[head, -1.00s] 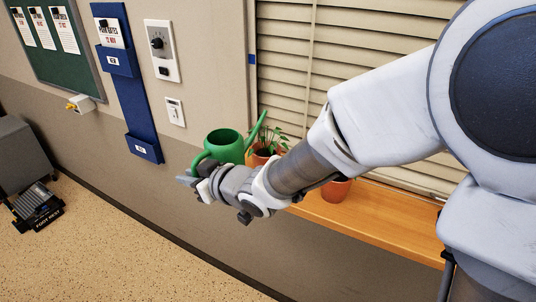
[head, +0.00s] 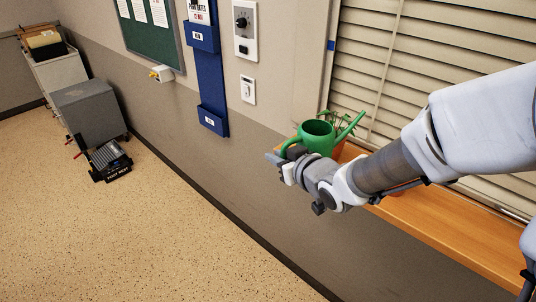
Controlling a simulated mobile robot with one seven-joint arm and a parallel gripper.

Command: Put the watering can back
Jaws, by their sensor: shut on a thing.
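The green watering can (head: 318,137) shows in the head view, right of centre, near the left end of the wooden sill. It looks upright, with its spout pointing up to the right. My gripper (head: 277,156) is at its left side, by the handle, and is shut on the can. The fingertips and the can's base are partly hidden by my wrist. I cannot tell whether the can touches the sill.
The wooden sill (head: 450,230) runs under the window blinds (head: 440,80). A potted plant (head: 338,122) stands behind the can. Blue wall pockets (head: 211,70) hang to the left. A grey cabinet (head: 88,108) and foot rest (head: 107,160) stand far left. The floor between is clear.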

